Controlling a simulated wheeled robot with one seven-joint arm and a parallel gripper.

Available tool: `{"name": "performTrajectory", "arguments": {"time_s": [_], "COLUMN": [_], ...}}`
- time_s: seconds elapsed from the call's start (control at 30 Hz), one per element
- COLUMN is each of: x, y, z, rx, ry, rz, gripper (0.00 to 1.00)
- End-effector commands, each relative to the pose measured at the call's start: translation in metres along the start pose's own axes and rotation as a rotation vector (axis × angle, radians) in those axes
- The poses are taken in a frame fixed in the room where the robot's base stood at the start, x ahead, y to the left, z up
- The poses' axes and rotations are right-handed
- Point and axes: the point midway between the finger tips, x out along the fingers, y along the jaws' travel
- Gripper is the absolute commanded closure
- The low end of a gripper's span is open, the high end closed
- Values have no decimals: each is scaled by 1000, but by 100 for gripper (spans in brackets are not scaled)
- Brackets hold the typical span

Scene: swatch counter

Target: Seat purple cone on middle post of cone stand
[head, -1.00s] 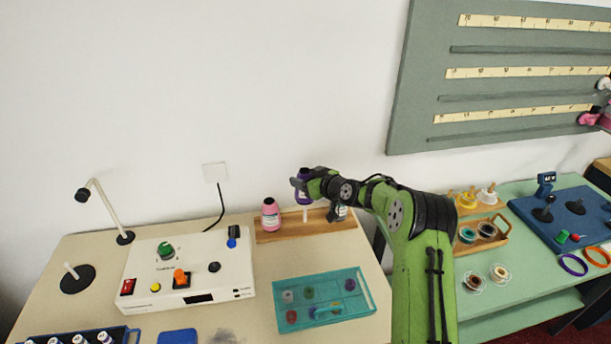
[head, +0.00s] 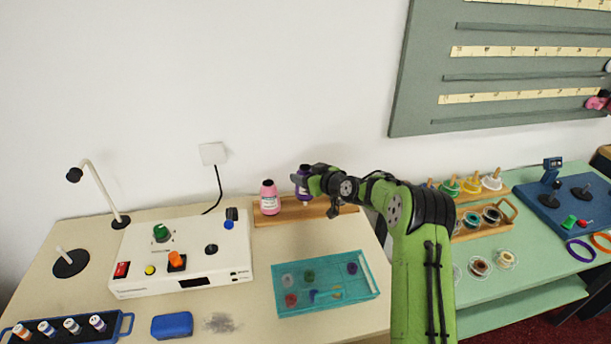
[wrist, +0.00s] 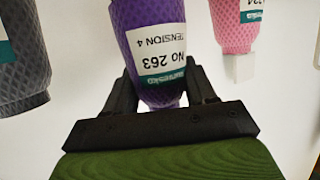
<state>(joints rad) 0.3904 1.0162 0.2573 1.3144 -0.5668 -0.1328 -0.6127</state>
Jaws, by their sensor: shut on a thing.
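The purple cone (head: 303,186) is upright over the middle of the wooden cone stand (head: 285,217) at the back of the counter. My gripper (wrist: 165,92) is shut on it, with a black finger on each side in the wrist view. The cone's label (wrist: 155,55) shows upside down there. A little white shows under the cone in the head view; I cannot tell how far the middle post is inside it. A pink cone (head: 268,197) stands at the stand's left end. A grey cone (wrist: 25,60) shows in the wrist view; my arm mostly hides it in the head view.
A white instrument box (head: 185,255) with knobs is left of the stand. A teal tray (head: 365,290) of small pieces lies in front. A bent lamp (head: 95,190) stands at the left. A green table (head: 520,260) with spools and rings is at the right.

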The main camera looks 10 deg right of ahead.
Motion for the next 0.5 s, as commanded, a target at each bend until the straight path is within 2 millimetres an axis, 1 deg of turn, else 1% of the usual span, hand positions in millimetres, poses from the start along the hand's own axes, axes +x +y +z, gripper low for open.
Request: {"name": "performTrajectory", "arguments": {"time_s": [0.03,0.5], "x": [2,11], "y": [0,0], "z": [4,29], "rx": [-1,-1], "ry": [1,1], "rz": [0,0], "gripper": [78,78]}}
